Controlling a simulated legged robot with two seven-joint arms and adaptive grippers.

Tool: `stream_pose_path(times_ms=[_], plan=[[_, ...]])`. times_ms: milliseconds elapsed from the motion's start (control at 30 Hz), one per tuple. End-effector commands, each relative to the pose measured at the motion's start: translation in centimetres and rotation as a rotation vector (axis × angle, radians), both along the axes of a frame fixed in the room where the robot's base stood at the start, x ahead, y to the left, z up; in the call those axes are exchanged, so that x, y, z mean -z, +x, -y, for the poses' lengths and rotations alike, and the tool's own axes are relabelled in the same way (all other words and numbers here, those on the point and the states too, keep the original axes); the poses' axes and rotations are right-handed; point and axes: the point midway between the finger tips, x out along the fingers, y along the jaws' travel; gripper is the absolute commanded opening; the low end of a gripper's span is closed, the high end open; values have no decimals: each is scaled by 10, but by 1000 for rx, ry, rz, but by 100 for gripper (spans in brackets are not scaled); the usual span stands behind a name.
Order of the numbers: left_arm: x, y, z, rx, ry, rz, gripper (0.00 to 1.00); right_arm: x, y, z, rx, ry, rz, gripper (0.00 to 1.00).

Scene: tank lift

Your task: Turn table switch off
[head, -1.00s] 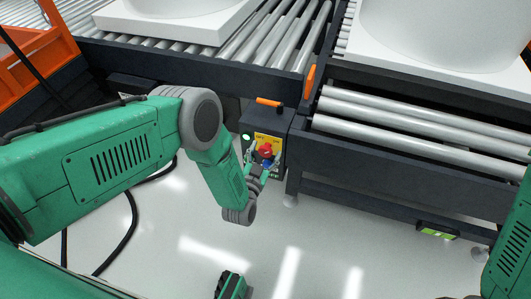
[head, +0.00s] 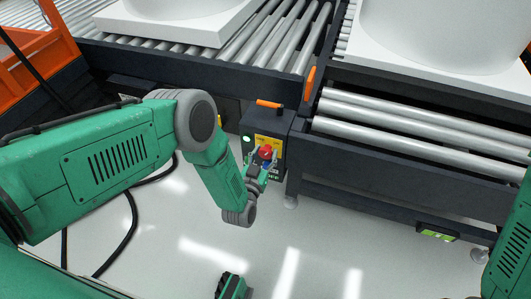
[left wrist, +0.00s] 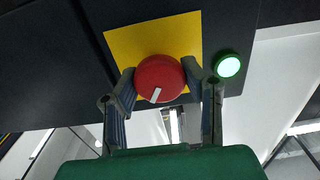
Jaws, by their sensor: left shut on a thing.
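The table switch is a red round knob (left wrist: 160,78) with a white mark, on a yellow plate (left wrist: 130,43) on a dark box. In the left wrist view the white mark points down and slightly left. The red knob also shows in the head view (head: 266,152). My left gripper (left wrist: 160,75) has one finger on each side of the knob and is shut on it. A green lamp (left wrist: 228,66) beside the plate is lit.
An orange handle (head: 269,103) sits on top of the switch box. Roller conveyors (head: 400,125) run behind and right, carrying large white pieces (head: 450,40). Black cables (head: 130,220) lie on the floor at left. The floor (head: 300,240) in front is mostly open.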

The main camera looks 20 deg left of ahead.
Motion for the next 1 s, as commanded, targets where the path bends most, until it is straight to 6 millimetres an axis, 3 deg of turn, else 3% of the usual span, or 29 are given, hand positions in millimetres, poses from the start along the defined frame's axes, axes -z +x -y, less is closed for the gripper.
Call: stream_pose_path(times_ms=[1000], plan=[[4, -2, -3, -4, -959, -38, 8, 2, 0, 0, 0, 0, 0, 40]])
